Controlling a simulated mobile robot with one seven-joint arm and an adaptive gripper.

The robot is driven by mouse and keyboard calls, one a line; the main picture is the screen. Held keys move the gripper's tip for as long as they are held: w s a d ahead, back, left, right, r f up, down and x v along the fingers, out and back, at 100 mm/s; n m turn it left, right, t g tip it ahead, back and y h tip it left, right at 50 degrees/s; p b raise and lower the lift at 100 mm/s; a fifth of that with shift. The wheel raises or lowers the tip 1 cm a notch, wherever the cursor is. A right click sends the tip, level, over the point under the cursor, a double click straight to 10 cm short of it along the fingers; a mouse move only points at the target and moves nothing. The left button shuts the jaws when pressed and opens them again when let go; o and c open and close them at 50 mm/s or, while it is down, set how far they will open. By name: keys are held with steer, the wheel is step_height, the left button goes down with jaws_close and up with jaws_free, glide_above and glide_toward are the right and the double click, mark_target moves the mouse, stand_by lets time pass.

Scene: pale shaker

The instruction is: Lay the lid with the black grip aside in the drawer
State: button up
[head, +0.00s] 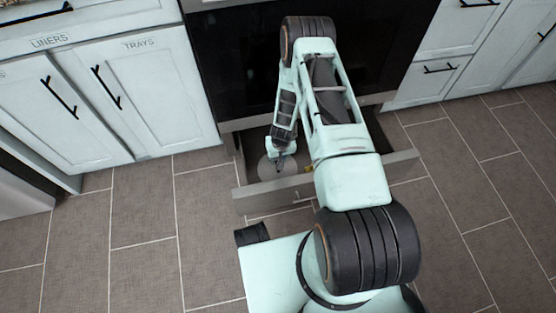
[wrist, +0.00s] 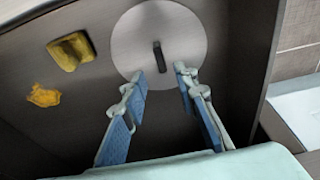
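The round grey lid (wrist: 185,45) with an upright black grip (wrist: 159,57) lies flat on the floor of the open drawer (head: 240,190). In the head view the lid (head: 266,170) shows at the left inside the drawer, partly covered by my gripper (head: 281,158). In the wrist view my gripper (wrist: 160,78) is open, with one blue-padded finger on each side of the grip's near end. Clear gaps show between the fingers and the grip, and nothing is held. How high the fingertips stand above the lid is hard to tell.
A yellow block-like thing (wrist: 71,51) and a flat orange-yellow piece (wrist: 43,95) lie in the drawer left of the lid. The drawer walls stand close around my gripper. Closed pale cabinets (head: 145,90) flank the dark front above the drawer.

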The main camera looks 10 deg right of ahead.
steer(key=r, duration=0.2)
steer(key=r+p, duration=0.1)
steer(key=r, duration=0.1)
steer(key=shift+s, duration=0.4)
